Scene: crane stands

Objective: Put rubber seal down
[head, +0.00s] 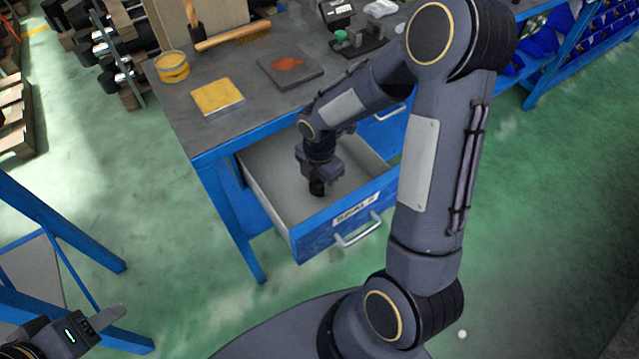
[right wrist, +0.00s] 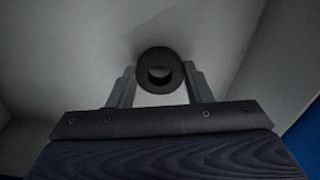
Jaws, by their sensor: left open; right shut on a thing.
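The rubber seal (right wrist: 160,54) is a black ring, held between the two fingers of my right gripper (right wrist: 160,85) in the right wrist view. In the head view my right gripper (head: 317,186) points down inside the open blue drawer (head: 300,243); the seal is too dark there to tell apart from the gripper. The drawer has a pale grey inside, a white label and a metal handle. I cannot tell whether the seal touches the drawer floor. My left gripper (head: 112,316) is open and empty at the lower left, away from the drawer.
A blue frame (head: 60,235) stands at the left. Green floor lies open between.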

